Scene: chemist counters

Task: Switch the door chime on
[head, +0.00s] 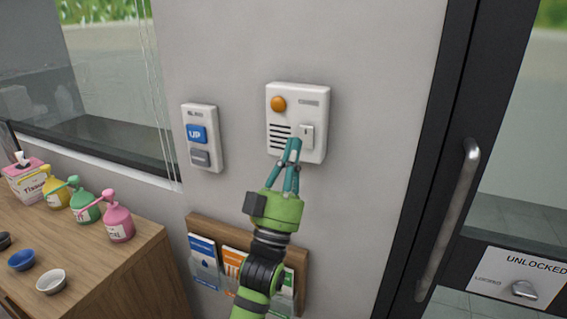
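The door chime (284,117) is a white wall box with an orange round lamp or button at its upper left, speaker slots at its lower left and a small label at its upper right. Its white rocker switch (307,136) is at the lower right. My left gripper (295,143), with teal fingers on a green body, is in front of the box's lower part, just left of and below the switch. Its fingertips are close together and hold nothing visible. I cannot tell if they touch the box. My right gripper is not in view.
A second wall box (202,113) with a blue UP button and a grey button is to the left. A leaflet rack (213,227) hangs below, behind my arm. A wooden counter (124,268) with pump bottles and bowls is at left; a glass door with a metal handle (449,222) is at right.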

